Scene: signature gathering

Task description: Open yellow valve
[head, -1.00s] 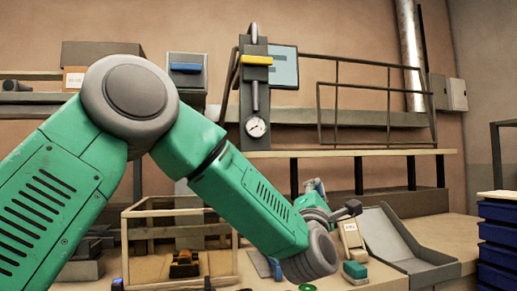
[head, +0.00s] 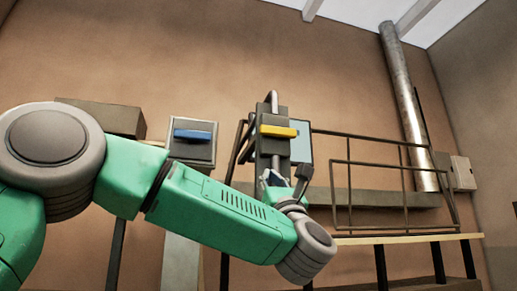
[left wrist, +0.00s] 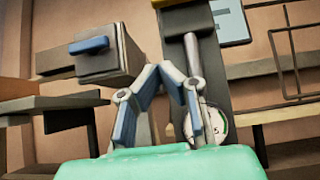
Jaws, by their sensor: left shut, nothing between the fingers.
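The yellow valve handle (head: 278,131) lies level across the upper front of a dark upright panel (head: 264,155) on the back wall. A thin yellow strip (left wrist: 172,3), likely the same handle, shows at the top edge of the left wrist view. My left gripper (head: 284,178) is just below the yellow handle in the head view, in front of the lower panel, and appears apart from it. In the left wrist view, my left gripper's (left wrist: 162,72) fingertips meet, with nothing between them. My right gripper is in neither view.
A grey box with a blue handle (head: 193,135) is left of the panel; it also shows in the left wrist view (left wrist: 90,45). A round gauge (left wrist: 215,122) sits low on the panel. A metal railing (head: 385,185) and shelf (head: 410,238) extend right.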

